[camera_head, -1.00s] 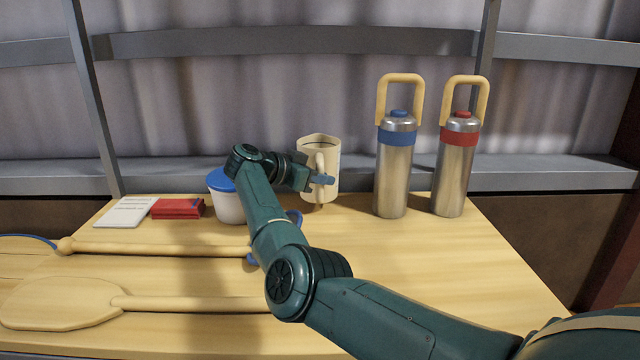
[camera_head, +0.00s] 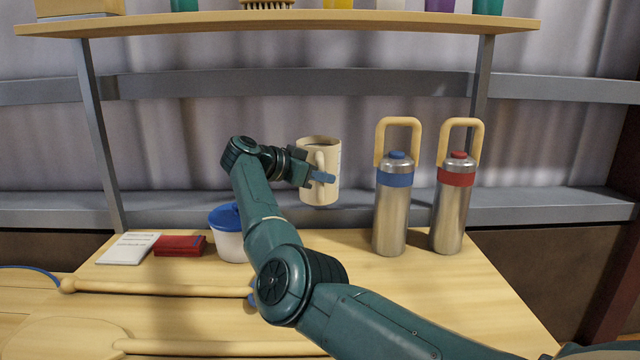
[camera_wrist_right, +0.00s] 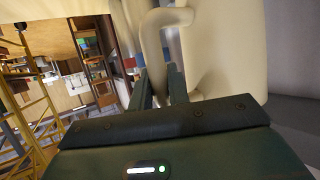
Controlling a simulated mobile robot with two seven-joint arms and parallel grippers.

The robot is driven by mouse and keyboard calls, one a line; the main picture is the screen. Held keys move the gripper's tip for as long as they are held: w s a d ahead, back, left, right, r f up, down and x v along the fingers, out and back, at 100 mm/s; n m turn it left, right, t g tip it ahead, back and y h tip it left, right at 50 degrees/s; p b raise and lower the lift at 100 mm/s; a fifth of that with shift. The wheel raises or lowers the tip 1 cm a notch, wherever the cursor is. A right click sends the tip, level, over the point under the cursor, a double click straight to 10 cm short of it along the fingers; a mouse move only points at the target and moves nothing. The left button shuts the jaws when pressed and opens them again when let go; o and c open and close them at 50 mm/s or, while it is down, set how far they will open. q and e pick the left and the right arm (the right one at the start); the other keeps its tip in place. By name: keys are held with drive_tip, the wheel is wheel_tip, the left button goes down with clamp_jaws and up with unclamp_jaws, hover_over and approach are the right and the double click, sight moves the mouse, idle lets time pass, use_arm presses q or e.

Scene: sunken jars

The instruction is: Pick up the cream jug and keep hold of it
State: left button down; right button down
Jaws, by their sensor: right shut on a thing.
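The cream jug (camera_head: 327,187) is upright and held in the air above the back of the table, in front of the grey rail. My right gripper (camera_head: 322,177) is shut on its handle, on the side facing me. In the right wrist view the jug's body (camera_wrist_right: 232,50) fills the right side, and its handle (camera_wrist_right: 152,40) runs down between the fingers (camera_wrist_right: 162,85). My left gripper is not in view.
Two steel flasks, one blue-banded (camera_head: 391,218) and one red-banded (camera_head: 451,215), stand right of the jug. A blue-lidded white tub (camera_head: 229,243), a red wallet (camera_head: 180,245) and a white notepad (camera_head: 127,248) lie left. Wooden paddles are in front. A shelf (camera_head: 290,22) hangs above.

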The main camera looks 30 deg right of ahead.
sight(318, 161)
drive_tip(key=shift+r+p, duration=0.45)
drive_tip(key=shift+r, duration=1.2)
drive_tip(key=c, duration=1.9)
unclamp_jaws()
clamp_jaws()
